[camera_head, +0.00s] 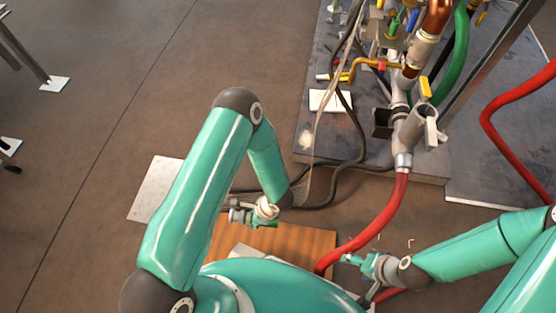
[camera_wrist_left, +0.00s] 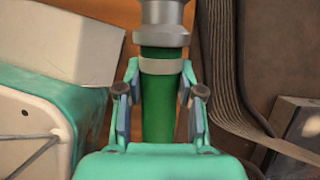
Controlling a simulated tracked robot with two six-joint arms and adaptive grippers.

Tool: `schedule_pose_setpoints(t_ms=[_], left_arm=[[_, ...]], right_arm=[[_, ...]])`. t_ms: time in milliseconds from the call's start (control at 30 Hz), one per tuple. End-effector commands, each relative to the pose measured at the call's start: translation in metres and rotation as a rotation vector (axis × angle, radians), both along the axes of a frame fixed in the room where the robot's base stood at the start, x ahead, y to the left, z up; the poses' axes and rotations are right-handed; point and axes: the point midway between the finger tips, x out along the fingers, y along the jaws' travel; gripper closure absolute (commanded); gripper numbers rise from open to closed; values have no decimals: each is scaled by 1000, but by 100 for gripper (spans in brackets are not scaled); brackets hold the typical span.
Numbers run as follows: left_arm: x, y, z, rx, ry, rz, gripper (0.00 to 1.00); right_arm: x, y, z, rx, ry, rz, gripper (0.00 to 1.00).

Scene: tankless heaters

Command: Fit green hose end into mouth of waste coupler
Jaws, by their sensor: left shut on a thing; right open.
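My left gripper (camera_head: 262,212) is shut on a green hose (camera_wrist_left: 158,105). The fingers (camera_wrist_left: 158,100) press on both sides of it in the left wrist view. A pale band circles the hose near its upper end. Just above it is a grey metal coupler (camera_wrist_left: 163,22), with a short stretch of green between band and coupler rim. How deep the hose sits in the coupler's mouth is hidden. In the head view a small grey fitting (camera_head: 238,215) shows left of this gripper. My right gripper (camera_head: 360,262) is open and empty near the red hose.
A pipe stand with valves (camera_head: 405,110) stands on a grey plate (camera_head: 320,125). A red hose (camera_head: 385,215) runs down from it. A wooden board (camera_head: 315,243) lies below my left gripper. Dark cables cross the floor.

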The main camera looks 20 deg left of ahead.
Motion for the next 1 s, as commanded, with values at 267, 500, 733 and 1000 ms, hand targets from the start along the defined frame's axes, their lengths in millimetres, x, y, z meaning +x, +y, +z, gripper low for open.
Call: schedule_pose_setpoints(t_ms=[267, 500, 733, 1000], left_arm=[[17, -1, 16, 0, -6, -2, 100], [80, 4, 45, 0, -14, 80, 100], [157, 28, 109, -2, -16, 339, 100], [205, 48, 198, -6, -8, 723, 100]], right_arm=[[0, 0, 1, 0, 0, 0, 25], [0, 0, 1, 0, 0, 0, 25], [0, 0, 1, 0, 0, 0, 25], [0, 0, 1, 0, 0, 0, 25]])
